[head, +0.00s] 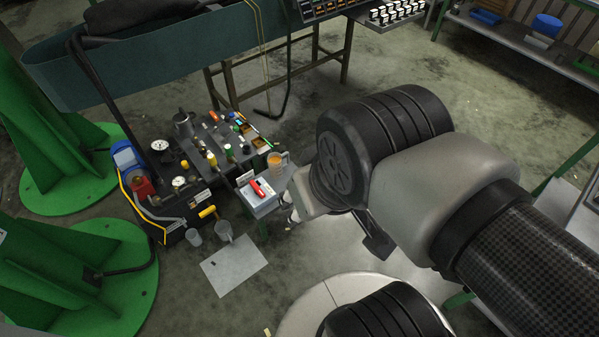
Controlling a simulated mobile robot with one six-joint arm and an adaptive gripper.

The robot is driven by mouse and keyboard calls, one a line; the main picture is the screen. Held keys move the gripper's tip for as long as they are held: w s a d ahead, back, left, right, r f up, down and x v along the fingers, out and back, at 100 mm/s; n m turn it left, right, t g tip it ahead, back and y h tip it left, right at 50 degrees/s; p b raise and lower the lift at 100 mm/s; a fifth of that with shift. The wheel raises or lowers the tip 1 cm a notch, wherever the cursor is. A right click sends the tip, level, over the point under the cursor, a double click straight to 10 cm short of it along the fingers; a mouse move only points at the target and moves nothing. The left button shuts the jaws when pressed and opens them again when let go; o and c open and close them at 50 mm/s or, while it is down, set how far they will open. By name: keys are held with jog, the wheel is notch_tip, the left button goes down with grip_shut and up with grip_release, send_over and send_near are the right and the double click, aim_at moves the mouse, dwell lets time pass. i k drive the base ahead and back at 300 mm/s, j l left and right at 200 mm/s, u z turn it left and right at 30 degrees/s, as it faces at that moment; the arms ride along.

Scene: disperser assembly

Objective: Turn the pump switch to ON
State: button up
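A pale grey box with a red switch handle (261,187), which looks like the pump switch, stands at the right end of the pump unit (190,170) in the head view. The handle lies slanted across the top of the box. Any ON or OFF lettering is too small to read. My gripper (291,207) is just right of the box, mostly hidden behind my wrist. Only a small light part of it shows, so I cannot tell whether it is open or shut, or whether it touches the box.
A cup of orange liquid (276,164) stands close behind the switch box. Gauges, valves and a yellow handle (207,212) crowd the pump unit. Clear cups (224,231) and a pale sheet (234,265) are in front. Green bases (75,270) stand left. Open floor lies at the upper right.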

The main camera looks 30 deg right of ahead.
aim_at(257, 190)
jog(key=i+l+u, duration=0.45)
jog(key=i+l, duration=0.5)
jog(key=i+j+z, duration=0.3)
jog(key=j+z, duration=0.3)
jog(key=i+j, duration=0.05)
